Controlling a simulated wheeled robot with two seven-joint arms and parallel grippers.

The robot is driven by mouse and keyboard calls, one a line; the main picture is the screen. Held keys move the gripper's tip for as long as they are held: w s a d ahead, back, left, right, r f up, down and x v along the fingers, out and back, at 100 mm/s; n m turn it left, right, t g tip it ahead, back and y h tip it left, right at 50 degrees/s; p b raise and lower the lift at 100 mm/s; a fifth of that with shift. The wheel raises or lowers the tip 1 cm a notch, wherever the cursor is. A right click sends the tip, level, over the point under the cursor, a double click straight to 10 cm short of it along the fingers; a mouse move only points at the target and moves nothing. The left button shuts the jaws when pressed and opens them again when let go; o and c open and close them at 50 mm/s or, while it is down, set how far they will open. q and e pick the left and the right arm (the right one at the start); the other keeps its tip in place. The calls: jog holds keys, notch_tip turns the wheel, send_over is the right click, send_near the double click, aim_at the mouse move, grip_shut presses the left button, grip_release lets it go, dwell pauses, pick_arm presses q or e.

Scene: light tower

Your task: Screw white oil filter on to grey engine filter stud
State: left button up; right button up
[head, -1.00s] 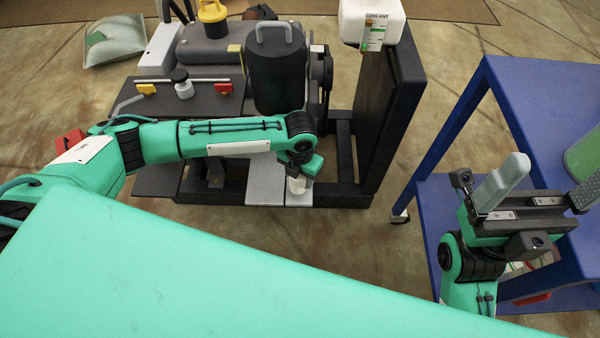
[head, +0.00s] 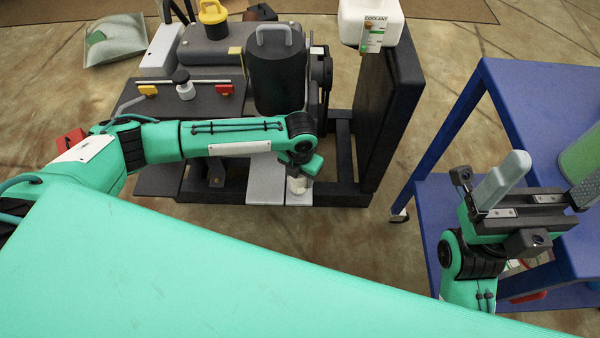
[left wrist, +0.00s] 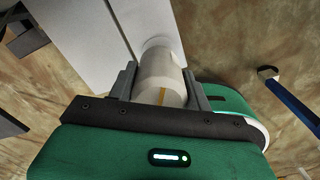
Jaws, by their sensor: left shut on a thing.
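The white oil filter (left wrist: 160,78) is between the two grey fingers of my left gripper (left wrist: 160,86), which is shut on it. In the head view, the filter (head: 297,184) shows as a small pale piece below my left gripper (head: 298,176), at the front edge of the engine frame. The grey engine filter stud is not visible. Whether the filter touches or sits on a stud cannot be told. My right gripper (head: 540,185) has its fingers wide apart and looks empty, over the blue cart.
The dark engine (head: 205,50) with a black canister (head: 275,75) stands behind my left arm. A white coolant jug (head: 371,20) stands on a dark upright panel (head: 390,110). The blue cart (head: 540,100) is at right, holding a green container (head: 580,158). Bare floor lies between engine and cart.

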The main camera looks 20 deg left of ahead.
dwell(0.6)
pick_arm(q)
jog(key=shift+p, duration=0.5)
jog(key=shift+f+b, duration=0.45)
jog(key=shift+f, duration=0.65)
jog(key=shift+r+m+p, duration=0.1)
jog(key=shift+m+p, duration=0.35)
jog(key=shift+m, duration=0.65)
jog(key=m, duration=0.3)
jog(key=shift+d, duration=0.1)
